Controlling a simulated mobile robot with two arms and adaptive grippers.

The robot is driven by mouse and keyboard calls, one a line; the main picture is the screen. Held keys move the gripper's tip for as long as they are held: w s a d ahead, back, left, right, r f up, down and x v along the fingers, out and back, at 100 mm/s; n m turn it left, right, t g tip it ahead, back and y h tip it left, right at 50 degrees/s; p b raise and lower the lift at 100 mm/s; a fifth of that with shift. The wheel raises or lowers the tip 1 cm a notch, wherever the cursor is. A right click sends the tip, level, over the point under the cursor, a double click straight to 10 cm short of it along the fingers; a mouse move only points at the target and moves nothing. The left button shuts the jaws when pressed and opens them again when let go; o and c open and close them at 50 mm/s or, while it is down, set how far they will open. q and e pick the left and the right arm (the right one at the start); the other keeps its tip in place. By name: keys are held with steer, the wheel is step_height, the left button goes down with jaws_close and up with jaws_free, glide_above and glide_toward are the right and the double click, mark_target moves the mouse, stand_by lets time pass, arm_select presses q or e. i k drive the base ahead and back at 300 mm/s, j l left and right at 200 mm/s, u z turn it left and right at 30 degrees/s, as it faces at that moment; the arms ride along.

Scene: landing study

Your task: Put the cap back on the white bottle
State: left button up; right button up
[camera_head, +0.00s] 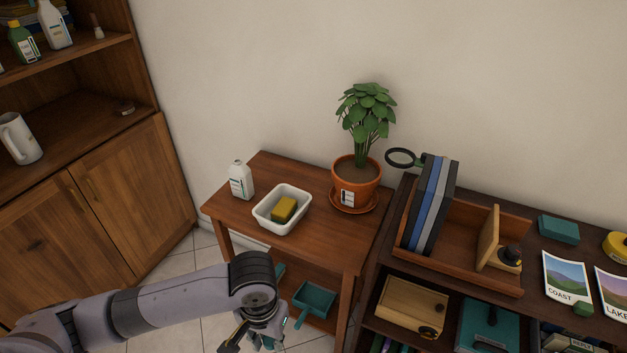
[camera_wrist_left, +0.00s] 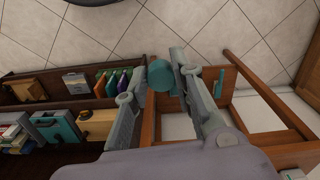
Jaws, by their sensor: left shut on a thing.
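A white bottle (camera_head: 241,181) with a printed label stands upright at the back left of the small wooden table, and no coloured cap shows on its neck. My left gripper (camera_head: 254,338) is low in front of that table, below its top and apart from the bottle. My right gripper is in neither view.
A white tub (camera_head: 262,217) with a yellow sponge (camera_head: 284,208) stands right of the bottle on the table (camera_head: 308,243). A potted plant (camera_head: 358,183) is further right. A teal dustpan (camera_head: 314,299) lies on the lower shelf. Another white bottle (camera_head: 54,24) stands on the left cabinet.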

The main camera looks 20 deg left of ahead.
mark_target(240, 174)
steer(key=z, duration=1.45)
steer(key=k+j, duration=0.15)
steer(key=j, duration=0.4)
steer(key=k+j, duration=0.1)
steer(key=j, duration=0.4)
steer(key=k+j, duration=0.15)
steer(key=j, duration=0.4)
steer(key=k+j, duration=0.15)
steer(key=j, duration=0.4)
steer(key=k+j, duration=0.1)
steer(key=j, duration=0.45)
steer(key=k+j, duration=0.15)
steer(key=j, duration=0.35)
steer(key=k+j, duration=0.1)
steer(key=j, duration=0.45)
steer(key=k+j, duration=0.15)
steer(key=j, duration=0.4)
